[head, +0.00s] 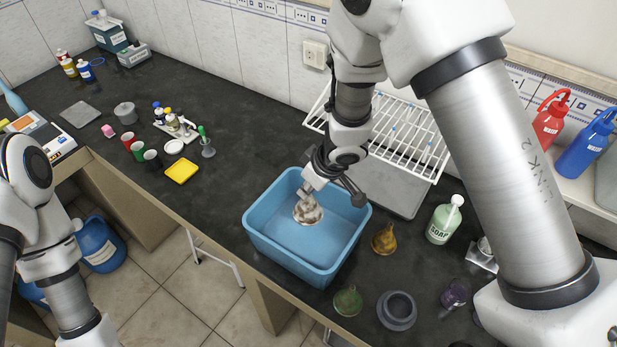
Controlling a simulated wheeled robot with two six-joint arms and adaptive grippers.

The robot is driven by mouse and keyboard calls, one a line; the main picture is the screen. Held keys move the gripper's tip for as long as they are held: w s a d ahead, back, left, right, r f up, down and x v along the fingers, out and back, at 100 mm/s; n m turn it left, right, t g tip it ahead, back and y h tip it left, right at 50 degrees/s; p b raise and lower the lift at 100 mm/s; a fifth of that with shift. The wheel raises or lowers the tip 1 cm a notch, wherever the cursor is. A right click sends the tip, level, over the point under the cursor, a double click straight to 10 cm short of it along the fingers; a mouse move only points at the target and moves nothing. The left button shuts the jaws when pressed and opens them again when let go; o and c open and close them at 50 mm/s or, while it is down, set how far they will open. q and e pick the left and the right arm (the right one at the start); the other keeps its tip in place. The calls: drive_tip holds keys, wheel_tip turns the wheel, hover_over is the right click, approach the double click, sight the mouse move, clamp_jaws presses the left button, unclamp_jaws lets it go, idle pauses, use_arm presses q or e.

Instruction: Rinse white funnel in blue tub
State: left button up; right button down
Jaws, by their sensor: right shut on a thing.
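The blue tub (268,246) stands on the dark bench near its front edge. My right gripper (310,198) reaches down into the tub and is shut on the white funnel (308,212). The funnel is over or inside the tub, and its rim looks brownish or dirty. I cannot tell whether it touches the tub's floor or any water. The gripper's fingers partly hide the funnel. My left arm is at the left edge of the head view, and its gripper is out of view.
A white wire rack (400,128) stands behind the tub. Right of the tub are an amber funnel (384,240), a green funnel (348,301), a grey bowl-like piece (397,310) and a soap bottle (444,220). Bench left of the tub is clear up to a yellow dish (182,171).

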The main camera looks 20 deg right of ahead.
sight(312, 198)
drive_tip(key=f, duration=0.1)
drive_tip(key=w+f, duration=0.1)
drive_tip(key=f, duration=0.1)
drive_tip(key=shift+w+d, duration=0.2)
drive_tip(key=shift+w+f+b, duration=0.15)
drive_tip(key=shift+f+b, duration=0.7)
drive_tip(key=shift+f, duration=0.05)
drive_tip(key=f+b, duration=0.1)
drive_tip(key=s+f+b, duration=0.1)
drive_tip(key=b, duration=0.1)
drive_tip(key=shift+a, duration=0.15)
use_arm(q)
wheel_tip(312, 198, down, 13)
drive_tip(key=w+b, duration=0.1)
drive_tip(key=b, duration=0.7)
use_arm(e)
wheel_tip(312, 198, down, 8)
drive_tip(key=shift+w+r, duration=0.2)
drive_tip(key=shift+w, duration=0.05)
drive_tip(key=shift+s+r, duration=0.1)
